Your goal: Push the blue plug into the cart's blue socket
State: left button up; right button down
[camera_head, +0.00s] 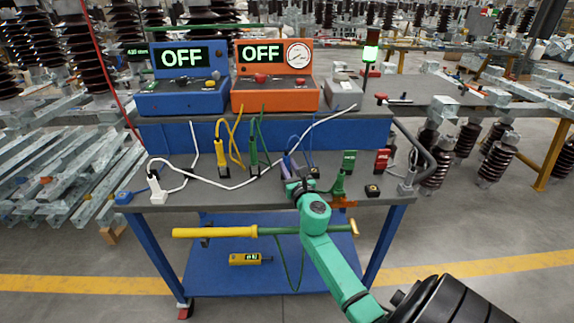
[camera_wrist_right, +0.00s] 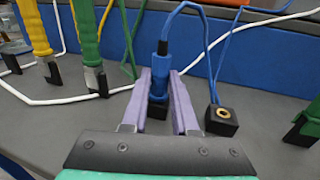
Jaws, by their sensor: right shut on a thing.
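The blue plug (camera_wrist_right: 158,78) stands upright in the right wrist view, with a black collar and a blue cable rising from its top. My right gripper's lilac fingers (camera_wrist_right: 159,103) are shut on its lower body, one on each side. A black block shows between the fingers at its lower end; whether the plug is seated in it is hidden. Just right stands a black block with a brass hole (camera_wrist_right: 222,117), a blue cable ending at it; it also shows in the head view (camera_head: 314,173). I cannot tell whether it is the blue socket. In the head view my right gripper (camera_head: 289,166) is over the cart top.
Yellow (camera_head: 222,158) and green (camera_head: 253,152) plugs stand left of my gripper on the cart top (camera_head: 215,183). A white cable (camera_head: 235,186) crosses there. Green (camera_head: 348,162) and red (camera_head: 382,161) pieces stand right. Blue (camera_head: 182,95) and orange (camera_head: 275,95) boxes read OFF behind.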

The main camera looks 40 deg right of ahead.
notch_tip(320, 180, up, 20)
jog(key=p, duration=1.2)
jog(key=shift+f, duration=0.1)
